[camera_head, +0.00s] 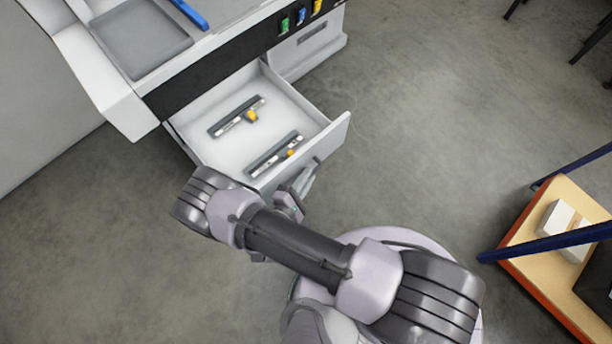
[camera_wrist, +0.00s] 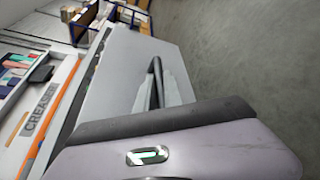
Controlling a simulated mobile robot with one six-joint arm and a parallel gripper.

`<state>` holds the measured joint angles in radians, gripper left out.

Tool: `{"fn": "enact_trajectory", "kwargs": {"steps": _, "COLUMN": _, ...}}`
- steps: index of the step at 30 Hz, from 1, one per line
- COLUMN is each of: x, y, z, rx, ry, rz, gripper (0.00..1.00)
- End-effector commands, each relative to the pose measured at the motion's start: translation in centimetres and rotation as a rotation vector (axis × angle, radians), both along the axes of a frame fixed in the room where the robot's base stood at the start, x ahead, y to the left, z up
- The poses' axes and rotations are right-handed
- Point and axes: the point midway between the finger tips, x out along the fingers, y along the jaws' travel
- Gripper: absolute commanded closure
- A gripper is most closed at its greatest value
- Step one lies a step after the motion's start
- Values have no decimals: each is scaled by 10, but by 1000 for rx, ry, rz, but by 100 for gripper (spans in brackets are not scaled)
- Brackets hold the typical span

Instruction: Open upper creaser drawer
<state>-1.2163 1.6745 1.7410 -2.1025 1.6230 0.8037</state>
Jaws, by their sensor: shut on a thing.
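The white creaser drawer (camera_head: 225,157) is pulled out from under the machine's black front panel in the head view. Two dark holders with metal and yellow parts lie inside it. My gripper (camera_head: 296,196) is at the outer side of the drawer front (camera_head: 335,137), shut on the drawer handle (camera_head: 308,178); the arm partly hides the grip. In the wrist view a pale panel with a dark bar handle (camera_wrist: 157,82) shows beyond my gripper's grey body, which fills the foreground. The fingertips are not clear there.
The creaser machine (camera_head: 120,100) carries a grey tray (camera_head: 140,35) and coloured buttons. A closed drawer front (camera_head: 308,45) is to the right of the open one. A trolley with a wooden shelf (camera_head: 540,235) and blue frame stands at right. Floor between is clear.

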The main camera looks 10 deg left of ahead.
Motion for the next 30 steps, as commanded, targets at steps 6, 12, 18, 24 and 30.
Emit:
{"fn": "enact_trajectory", "kwargs": {"steps": 6, "x": 0, "y": 0, "z": 0, "rx": 1, "ry": 1, "rz": 2, "gripper": 100}}
{"fn": "enact_trajectory", "kwargs": {"steps": 12, "x": 0, "y": 1, "z": 0, "rx": 1, "ry": 1, "rz": 2, "gripper": 82}}
{"fn": "enact_trajectory", "kwargs": {"steps": 18, "x": 0, "y": 0, "z": 0, "rx": 0, "ry": 0, "rz": 1, "gripper": 79}}
{"fn": "enact_trajectory", "kwargs": {"steps": 24, "x": 0, "y": 0, "z": 0, "rx": 0, "ry": 0, "rz": 1, "gripper": 79}}
{"fn": "enact_trajectory", "kwargs": {"steps": 30, "x": -13, "y": 6, "z": 5, "rx": 0, "ry": -1, "rz": 4, "gripper": 79}}
